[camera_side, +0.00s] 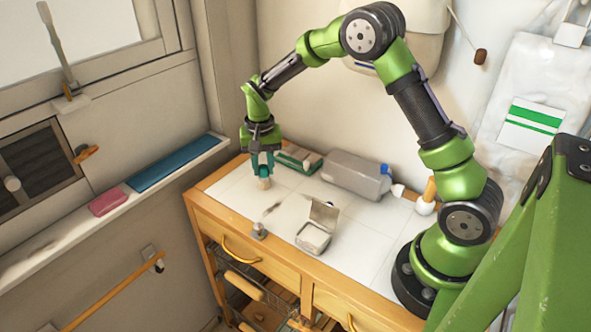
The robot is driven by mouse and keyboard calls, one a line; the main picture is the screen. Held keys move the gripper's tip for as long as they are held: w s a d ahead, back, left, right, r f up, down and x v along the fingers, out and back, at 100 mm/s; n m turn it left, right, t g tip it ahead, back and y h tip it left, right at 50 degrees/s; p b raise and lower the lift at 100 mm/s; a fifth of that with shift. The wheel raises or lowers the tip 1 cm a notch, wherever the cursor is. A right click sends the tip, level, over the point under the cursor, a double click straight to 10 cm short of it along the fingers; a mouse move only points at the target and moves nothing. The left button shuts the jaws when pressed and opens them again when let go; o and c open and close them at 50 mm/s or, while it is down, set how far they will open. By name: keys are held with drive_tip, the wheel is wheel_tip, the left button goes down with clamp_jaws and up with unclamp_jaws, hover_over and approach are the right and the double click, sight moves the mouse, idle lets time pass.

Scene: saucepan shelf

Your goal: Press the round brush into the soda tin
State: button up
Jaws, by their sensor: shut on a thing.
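My gripper (263,164) points down over the back left of the white tiled counter top. It is shut on the round brush (264,182), whose pale lower end shows under the fingers. I cannot tell if the brush touches the counter. An open tin (313,238) with its lid raised stands nearer the front edge, to the right of and in front of my gripper; it is likely the soda tin. The brush and the tin are well apart.
A small grey object (259,231) stands near the front edge, left of the tin. A green and white box (298,158) is just right of my gripper. A grey bottle (356,175) lies behind. Clear tiles separate brush and tin.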

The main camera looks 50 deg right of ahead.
sight(262, 166)
clamp_jaws()
drive_tip(key=shift+r, duration=3.05)
drive_tip(key=shift+o, duration=0.7)
unclamp_jaws()
clamp_jaws()
drive_tip(key=shift+a, duration=0.1)
